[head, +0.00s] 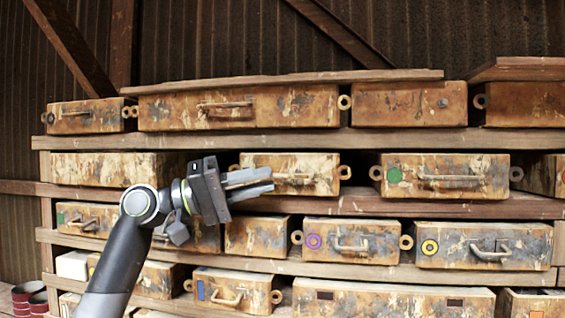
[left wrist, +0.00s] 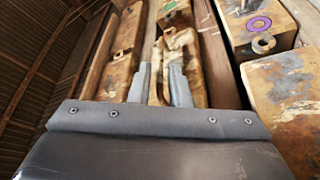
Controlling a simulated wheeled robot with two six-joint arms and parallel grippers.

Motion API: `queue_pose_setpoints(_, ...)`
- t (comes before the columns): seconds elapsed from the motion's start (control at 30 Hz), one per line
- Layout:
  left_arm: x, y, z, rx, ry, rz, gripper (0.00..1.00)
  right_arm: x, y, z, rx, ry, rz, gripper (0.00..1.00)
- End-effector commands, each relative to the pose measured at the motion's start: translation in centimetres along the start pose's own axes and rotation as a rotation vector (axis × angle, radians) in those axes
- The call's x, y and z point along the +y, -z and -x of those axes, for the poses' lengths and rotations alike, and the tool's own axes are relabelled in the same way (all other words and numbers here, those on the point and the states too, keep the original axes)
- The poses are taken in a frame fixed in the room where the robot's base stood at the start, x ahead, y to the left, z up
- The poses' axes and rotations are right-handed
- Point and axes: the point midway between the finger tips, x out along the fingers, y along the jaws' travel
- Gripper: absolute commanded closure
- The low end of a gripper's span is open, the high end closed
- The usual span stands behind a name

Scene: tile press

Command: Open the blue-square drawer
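The drawer with a blue mark (head: 238,302), square or upright rectangle, sits in the lower row in the head view. It looks shut, and its bar handle (head: 226,298) is uncovered. My left gripper (head: 258,184) is well above it, in front of a drawer front (head: 315,164) in the second row from the top. In the left wrist view the two fingers (left wrist: 160,88) stand apart, with that row's bar handle (left wrist: 180,42) just ahead of or between them. Contact with it cannot be told. My right gripper is not in view.
Weathered drawers fill wooden shelves. A green-dot drawer (head: 440,190), a purple-ring drawer (head: 350,260) and a yellow-ring drawer (head: 480,262) are right of my gripper. Shelf boards (head: 400,204) and metal rings stick out between fronts. Red cans (head: 38,302) stand at lower left.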

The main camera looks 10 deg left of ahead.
Motion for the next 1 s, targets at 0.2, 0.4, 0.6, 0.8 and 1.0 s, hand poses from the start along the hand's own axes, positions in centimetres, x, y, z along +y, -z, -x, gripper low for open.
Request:
queue_pose_setpoints(0.2,0.3,0.1,-3.4,-0.002,-0.002,0.002,0.83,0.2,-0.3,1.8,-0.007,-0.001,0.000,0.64)
queue_pose_setpoints(0.4,0.1,0.0,-4.6,0.000,0.000,0.000,0.83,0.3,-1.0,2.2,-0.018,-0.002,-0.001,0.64)
queue_pose_setpoints(0.6,0.0,0.0,-4.7,0.000,0.001,0.000,0.83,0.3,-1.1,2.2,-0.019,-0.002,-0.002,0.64)
queue_pose_setpoints(0.8,0.0,0.0,-4.7,0.000,0.001,0.000,0.96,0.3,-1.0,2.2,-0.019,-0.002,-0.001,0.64)
queue_pose_setpoints(1.0,-0.1,0.0,-4.7,0.000,0.001,0.000,1.00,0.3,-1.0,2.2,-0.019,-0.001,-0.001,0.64)
